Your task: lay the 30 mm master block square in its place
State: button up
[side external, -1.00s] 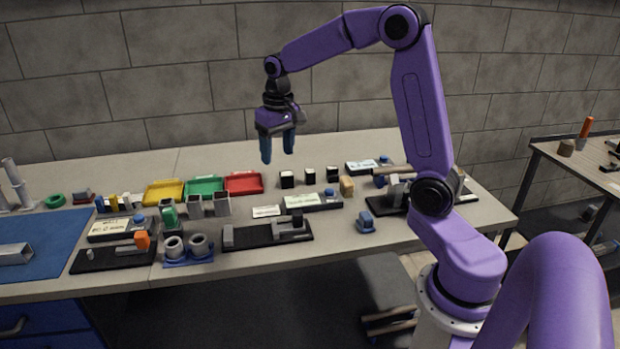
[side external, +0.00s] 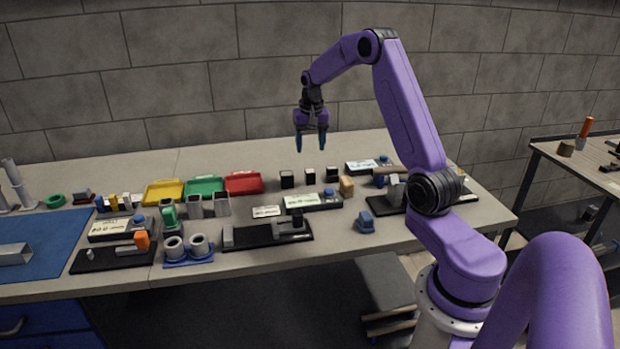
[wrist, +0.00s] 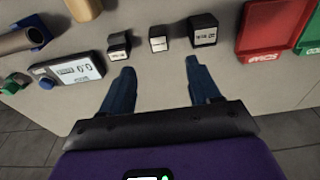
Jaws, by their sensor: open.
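Three small dark blocks with pale label faces stand in a row on the bench: a left block (side external: 287,180), a middle block (side external: 310,173) and a right block (side external: 332,174). In the wrist view they appear reversed, with the largest-looking block (wrist: 204,30) nearest the red tray, then a middle block (wrist: 158,40) and another (wrist: 119,45). The labels are too small to read surely, so I cannot tell which is the 30 mm master, nor which spot is its place. My gripper (side external: 311,146) is open and empty, pointing down, above the blocks; its blue fingers (wrist: 157,88) are apart.
Red tray (side external: 244,183), green tray (side external: 204,187) and yellow tray (side external: 164,193) lie left of the blocks. In front are a display unit (side external: 313,203) and a black fixture (side external: 267,236). Another display unit (side external: 363,167) and a tan block (side external: 347,187) stand to the right.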

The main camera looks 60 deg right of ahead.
aim_at(310, 171)
jog(key=f, duration=0.7)
jog(key=d+f, duration=0.1)
jog(key=f, duration=0.3)
jog(key=shift+w, duration=0.4)
grip_shut()
